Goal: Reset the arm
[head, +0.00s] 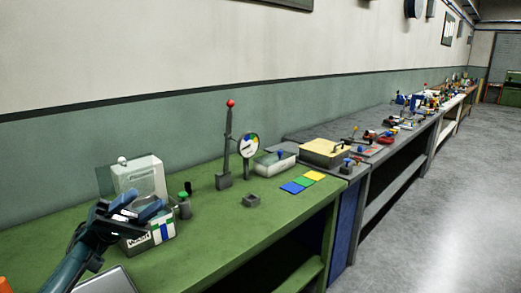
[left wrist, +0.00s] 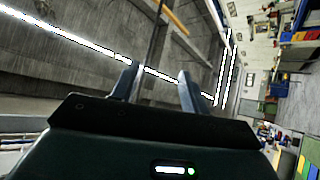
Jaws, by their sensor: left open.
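My left gripper (head: 140,214) is at the lower left of the head view, above the green bench (head: 235,240). In the left wrist view its two fingers (left wrist: 159,82) stand apart with nothing between them. That view looks up at the ceiling, with the room tilted at its right side. My right gripper is not in view.
Grey benches with many items continue right. The front bench top is mostly clear.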

